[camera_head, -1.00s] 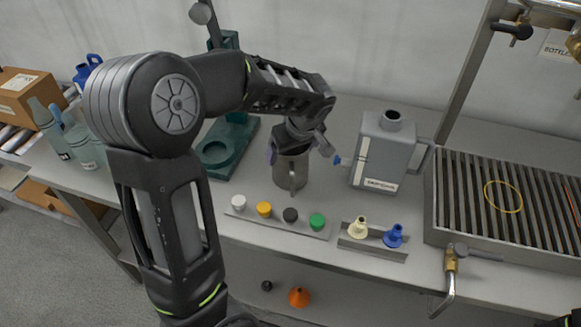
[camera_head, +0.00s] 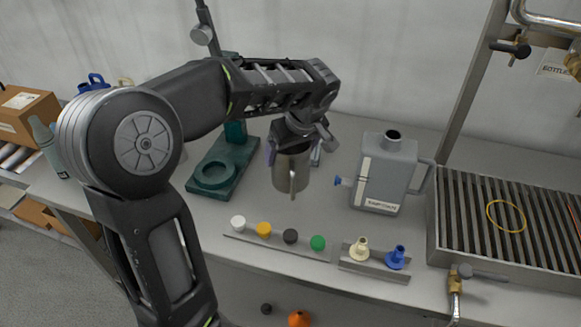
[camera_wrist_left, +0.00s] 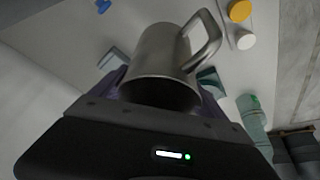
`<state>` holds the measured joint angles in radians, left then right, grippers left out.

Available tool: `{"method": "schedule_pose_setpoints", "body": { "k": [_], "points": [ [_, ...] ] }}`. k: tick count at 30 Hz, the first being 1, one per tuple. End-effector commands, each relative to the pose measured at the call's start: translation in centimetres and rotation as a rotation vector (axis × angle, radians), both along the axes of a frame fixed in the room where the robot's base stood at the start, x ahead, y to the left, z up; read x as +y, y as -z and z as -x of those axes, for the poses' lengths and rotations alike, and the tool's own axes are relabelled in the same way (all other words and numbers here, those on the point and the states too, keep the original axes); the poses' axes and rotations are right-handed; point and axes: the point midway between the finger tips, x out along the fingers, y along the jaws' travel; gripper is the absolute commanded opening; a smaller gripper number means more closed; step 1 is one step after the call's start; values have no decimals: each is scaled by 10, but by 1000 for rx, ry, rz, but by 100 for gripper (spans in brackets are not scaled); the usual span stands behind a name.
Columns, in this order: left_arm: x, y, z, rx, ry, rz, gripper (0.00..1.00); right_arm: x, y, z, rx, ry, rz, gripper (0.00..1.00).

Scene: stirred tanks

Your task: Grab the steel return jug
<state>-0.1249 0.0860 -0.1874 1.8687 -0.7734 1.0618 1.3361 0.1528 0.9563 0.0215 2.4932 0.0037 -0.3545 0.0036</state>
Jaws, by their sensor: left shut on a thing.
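The steel return jug (camera_head: 291,172) is a grey metal cylinder with a side handle facing the front. My left gripper (camera_head: 296,147) is shut on it near its top from above. The jug hangs upright over the bench, between the green stand and the grey jerrycan. In the left wrist view the jug (camera_wrist_left: 166,62) sits between the purple-grey finger pads of my left gripper (camera_wrist_left: 160,88), with its open rim towards the camera and its handle to the upper right. My right gripper is not seen.
A grey jerrycan (camera_head: 387,170) with a blue spigot stands right of the jug. A green stand (camera_head: 222,166) is to the left. A row of caps (camera_head: 290,236) and two funnels (camera_head: 361,249) line the front edge. A slatted drain rack (camera_head: 490,215) is at right.

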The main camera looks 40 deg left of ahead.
Motion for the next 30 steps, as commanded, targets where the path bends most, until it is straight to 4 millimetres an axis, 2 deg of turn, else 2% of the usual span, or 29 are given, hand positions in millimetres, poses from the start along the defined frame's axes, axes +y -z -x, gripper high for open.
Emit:
{"method": "schedule_pose_setpoints", "body": {
  "k": [3,8,30],
  "points": [
    [0,-20,-1,-4,-1,0,37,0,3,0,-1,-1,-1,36],
    [0,-33,0,-2,0,0,37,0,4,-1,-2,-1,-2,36],
    [0,-34,0,0,-1,0,37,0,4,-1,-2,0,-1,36]
  ]
}}
